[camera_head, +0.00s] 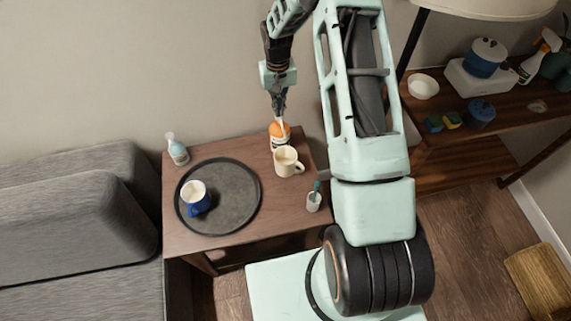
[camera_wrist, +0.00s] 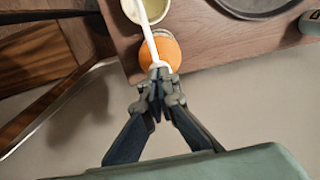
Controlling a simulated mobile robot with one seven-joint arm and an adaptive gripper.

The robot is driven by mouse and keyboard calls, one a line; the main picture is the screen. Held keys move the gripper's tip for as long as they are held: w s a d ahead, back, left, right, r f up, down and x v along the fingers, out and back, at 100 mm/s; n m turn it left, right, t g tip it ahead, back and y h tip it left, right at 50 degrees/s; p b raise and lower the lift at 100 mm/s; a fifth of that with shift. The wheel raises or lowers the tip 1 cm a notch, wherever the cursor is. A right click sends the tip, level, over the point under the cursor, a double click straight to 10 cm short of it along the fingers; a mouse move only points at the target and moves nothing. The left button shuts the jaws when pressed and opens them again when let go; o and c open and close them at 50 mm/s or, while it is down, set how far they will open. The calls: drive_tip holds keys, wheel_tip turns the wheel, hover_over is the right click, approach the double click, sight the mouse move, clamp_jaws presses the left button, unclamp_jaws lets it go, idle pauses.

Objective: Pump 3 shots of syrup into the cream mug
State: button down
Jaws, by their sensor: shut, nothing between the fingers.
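The syrup bottle (camera_head: 279,132), orange with a white label, stands near the back edge of the small wooden table. In the wrist view, the bottle's orange top (camera_wrist: 168,50) shows with its white pump spout (camera_wrist: 147,30) reaching over the cream mug (camera_wrist: 152,8). The cream mug (camera_head: 286,161) stands upright just in front of the bottle, handle to the right. My gripper (camera_head: 279,113) points down above the bottle, fingers together and empty. In the wrist view my fingertips (camera_wrist: 160,73) are at the pump head; whether they touch it I cannot tell.
A small spray bottle (camera_head: 177,149) stands at the table's back left. A small white cup with a green item (camera_head: 314,200) stands at the right. A grey sofa (camera_head: 70,215) is left; a shelf (camera_head: 415,85) is right.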

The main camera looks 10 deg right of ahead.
drive_tip(key=shift+f+b, duration=0.35)
drive_tip(key=shift+f, duration=0.25)
drive_tip(key=shift+r, duration=0.15)
drive_tip(key=shift+r+p, duration=0.75)
drive_tip(key=shift+r, duration=0.8)
drive_tip(key=shift+f, duration=0.15)
